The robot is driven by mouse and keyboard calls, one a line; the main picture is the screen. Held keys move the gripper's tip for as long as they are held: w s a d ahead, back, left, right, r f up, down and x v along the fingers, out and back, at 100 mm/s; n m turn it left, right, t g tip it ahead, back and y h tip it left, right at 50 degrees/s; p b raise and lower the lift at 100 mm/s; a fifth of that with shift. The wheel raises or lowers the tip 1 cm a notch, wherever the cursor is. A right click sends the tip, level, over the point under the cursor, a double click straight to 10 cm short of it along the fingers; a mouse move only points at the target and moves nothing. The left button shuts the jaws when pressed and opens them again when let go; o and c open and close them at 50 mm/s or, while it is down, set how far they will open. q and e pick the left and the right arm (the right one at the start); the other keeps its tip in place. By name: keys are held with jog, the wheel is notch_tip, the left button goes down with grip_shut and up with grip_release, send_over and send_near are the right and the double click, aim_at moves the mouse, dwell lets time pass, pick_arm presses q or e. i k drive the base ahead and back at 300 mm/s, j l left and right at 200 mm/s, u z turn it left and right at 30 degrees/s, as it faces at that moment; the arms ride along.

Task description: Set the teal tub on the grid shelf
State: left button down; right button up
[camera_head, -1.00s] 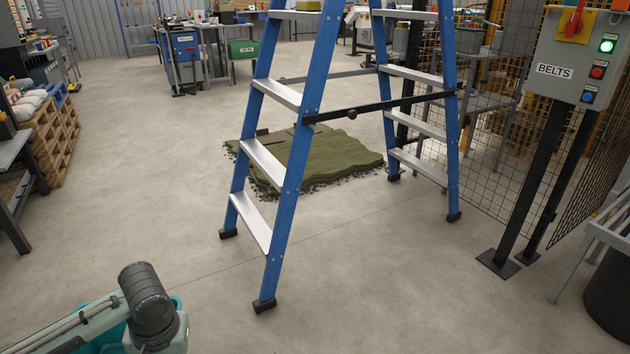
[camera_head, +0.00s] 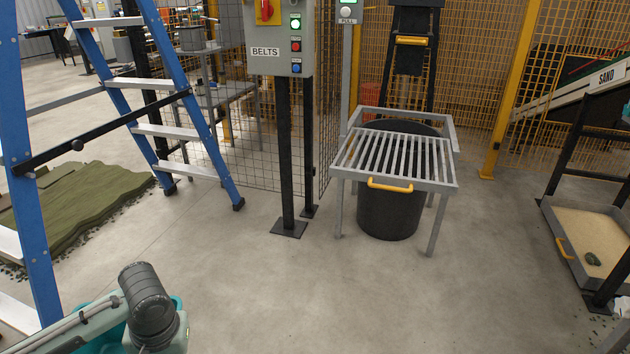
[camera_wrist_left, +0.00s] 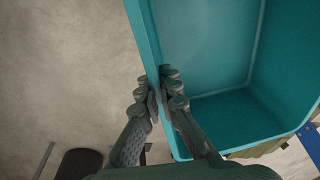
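The teal tub (camera_wrist_left: 215,55) fills the right of the left wrist view, its open inside facing the camera. My left gripper (camera_wrist_left: 158,92) is shut on its wall, one finger on each side. In the head view only small teal bits of the tub (camera_head: 112,340) show behind my left arm at the bottom left, and the gripper is hidden. The grid shelf (camera_head: 394,152), a grey frame with parallel bars and a yellow front handle, stands right of centre. Its visible top is bare. My right gripper is not in view.
A black bin (camera_head: 386,215) sits under the grid shelf. A BELTS control post (camera_head: 287,150) stands left of it. A blue stepladder (camera_head: 190,85) and green turf (camera_head: 75,205) are at left. A sand tray (camera_head: 585,240) is at right. The floor in front is clear.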

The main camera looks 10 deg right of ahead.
aim_at(395, 155)
jog(key=i+l+z, duration=0.1)
jog(key=l+z, duration=0.15)
jog(key=z, duration=0.15)
jog(key=i+l+z, duration=0.1)
jog(key=l+z, duration=0.15)
jog(key=z, duration=0.15)
jog(key=i+l, duration=0.25)
jog(key=l, duration=0.15)
jog(key=i+l, duration=0.25)
jog(key=l, duration=0.15)
